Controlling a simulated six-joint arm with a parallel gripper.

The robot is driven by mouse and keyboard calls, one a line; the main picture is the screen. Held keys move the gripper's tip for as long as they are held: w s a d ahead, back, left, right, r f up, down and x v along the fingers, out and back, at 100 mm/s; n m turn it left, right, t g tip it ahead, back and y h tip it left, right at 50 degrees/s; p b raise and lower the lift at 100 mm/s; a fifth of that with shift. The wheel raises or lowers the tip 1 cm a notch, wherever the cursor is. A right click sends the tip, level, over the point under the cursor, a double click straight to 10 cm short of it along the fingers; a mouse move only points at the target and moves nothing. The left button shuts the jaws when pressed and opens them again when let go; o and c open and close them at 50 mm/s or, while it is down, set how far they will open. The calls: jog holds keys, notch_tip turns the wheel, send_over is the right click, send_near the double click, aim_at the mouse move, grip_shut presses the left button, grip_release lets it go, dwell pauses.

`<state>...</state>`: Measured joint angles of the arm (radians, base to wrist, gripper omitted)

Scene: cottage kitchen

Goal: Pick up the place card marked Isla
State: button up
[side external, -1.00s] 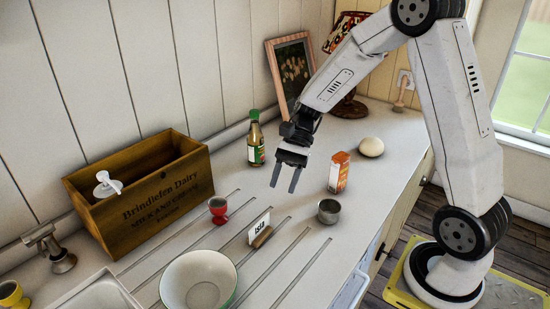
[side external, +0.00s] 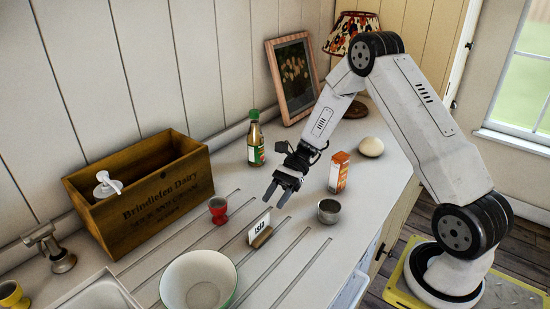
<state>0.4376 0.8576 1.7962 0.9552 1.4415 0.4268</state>
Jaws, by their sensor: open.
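The white place card marked Isla (side external: 259,226) stands upright in a small brown wooden holder (side external: 262,238) on the grooved part of the counter. My gripper (side external: 275,202) is open and empty. Its fingers point down, above and just behind the card in the picture. The fingertips look apart from the card, though the exact height above it is hard to tell.
A red egg cup (side external: 218,210) stands left of the card and a metal cup (side external: 328,212) right of it. A white bowl (side external: 199,283) is in front. A wooden crate (side external: 140,192), a sauce bottle (side external: 256,140) and an orange box (side external: 338,172) stand farther off.

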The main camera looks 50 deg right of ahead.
aim_at(259, 222)
jog(key=shift+x, duration=1.3)
jog(key=shift+a, duration=0.1)
jog(key=shift+x, duration=2.5)
jog(key=shift+f, duration=0.1)
grip_shut()
